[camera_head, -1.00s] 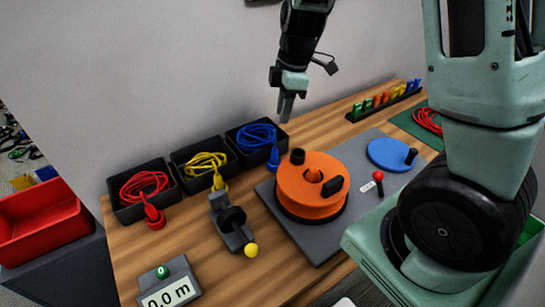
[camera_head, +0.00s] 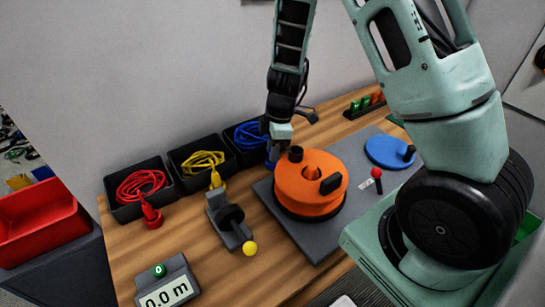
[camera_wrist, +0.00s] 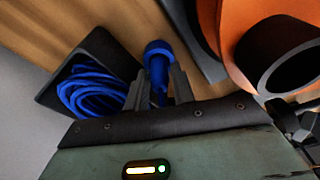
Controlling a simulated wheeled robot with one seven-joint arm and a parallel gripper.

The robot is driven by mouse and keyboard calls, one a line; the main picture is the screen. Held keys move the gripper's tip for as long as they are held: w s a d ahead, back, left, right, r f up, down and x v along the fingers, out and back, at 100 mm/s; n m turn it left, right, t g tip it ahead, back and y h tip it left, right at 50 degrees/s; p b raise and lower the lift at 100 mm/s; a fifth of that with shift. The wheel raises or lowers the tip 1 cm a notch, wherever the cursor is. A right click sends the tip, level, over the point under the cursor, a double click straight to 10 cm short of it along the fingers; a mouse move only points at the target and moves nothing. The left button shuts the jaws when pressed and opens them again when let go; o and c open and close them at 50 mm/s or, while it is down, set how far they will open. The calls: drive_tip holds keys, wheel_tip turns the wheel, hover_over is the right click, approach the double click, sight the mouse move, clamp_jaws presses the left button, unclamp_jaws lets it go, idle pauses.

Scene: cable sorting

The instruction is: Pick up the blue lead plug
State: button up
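The blue lead plug (camera_wrist: 158,60) stands at the front edge of the blue cable's black bin in the wrist view. In the head view the plug (camera_head: 271,164) is mostly hidden behind my gripper (camera_head: 273,146). In the wrist view my gripper (camera_wrist: 158,86) points down at the plug with a finger on each side of its narrower part. The fingers look apart, with small gaps beside the plug. The blue cable (camera_wrist: 92,92) lies coiled in its bin (camera_wrist: 118,58); it also shows in the head view (camera_head: 247,134).
The orange reel (camera_head: 310,186) stands close to the right of my gripper; its black knob (camera_wrist: 280,55) is near in the wrist view. Bins with yellow (camera_head: 203,160) and red (camera_head: 140,184) cables stand to the left.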

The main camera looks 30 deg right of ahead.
drive_tip(key=shift+f, duration=0.1)
drive_tip(key=shift+c, duration=0.4)
clamp_jaws()
wheel_tip(320, 180, up, 10)
drive_tip(key=shift+r+p, duration=0.1)
drive_tip(key=shift+p, duration=0.4)
